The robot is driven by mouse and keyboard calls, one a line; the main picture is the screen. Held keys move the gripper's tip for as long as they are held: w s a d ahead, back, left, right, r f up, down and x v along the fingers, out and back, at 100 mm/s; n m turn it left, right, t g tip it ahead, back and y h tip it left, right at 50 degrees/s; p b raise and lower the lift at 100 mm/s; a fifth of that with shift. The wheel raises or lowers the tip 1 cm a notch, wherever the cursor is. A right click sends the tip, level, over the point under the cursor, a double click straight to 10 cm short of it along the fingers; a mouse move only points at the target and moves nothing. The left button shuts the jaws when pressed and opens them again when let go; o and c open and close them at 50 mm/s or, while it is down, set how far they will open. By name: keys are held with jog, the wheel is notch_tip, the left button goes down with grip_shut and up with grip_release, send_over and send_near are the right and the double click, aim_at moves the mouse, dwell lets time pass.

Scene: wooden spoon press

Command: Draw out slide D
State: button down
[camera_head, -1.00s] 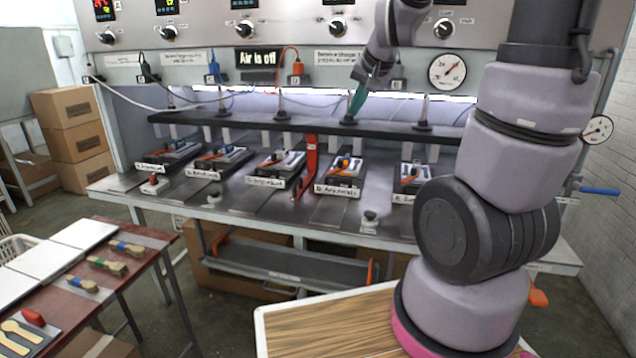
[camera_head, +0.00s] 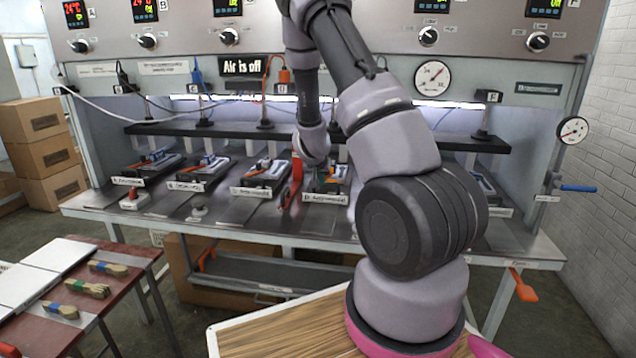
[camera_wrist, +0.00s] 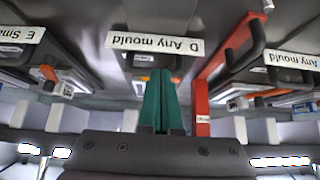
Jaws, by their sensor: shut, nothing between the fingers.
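Slide D is in the press's lower row, with a white label "D Any mould" (camera_head: 325,198) at its front edge. The label also shows in the wrist view (camera_wrist: 155,43), upside down relative to the head view's side but readable. My gripper (camera_wrist: 163,75) has green fingers, shut together with nothing between them. In the wrist view the fingertips point at the slide just beside and below the label; I cannot tell whether they touch it. In the head view my wrist covers part of slide D, and my forearm hides the slide to its right.
A red upright bar (camera_head: 297,170) stands close to slide D, between it and the neighbouring slide C (camera_head: 262,180); it also shows in the wrist view (camera_wrist: 203,95). A dark shelf (camera_head: 225,130) runs above the slides. The steel worktop (camera_head: 250,217) in front is largely clear.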

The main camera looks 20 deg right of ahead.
jog(key=x, duration=0.7)
jog(key=shift+w+f, duration=0.15)
jog(key=shift+f, duration=0.05)
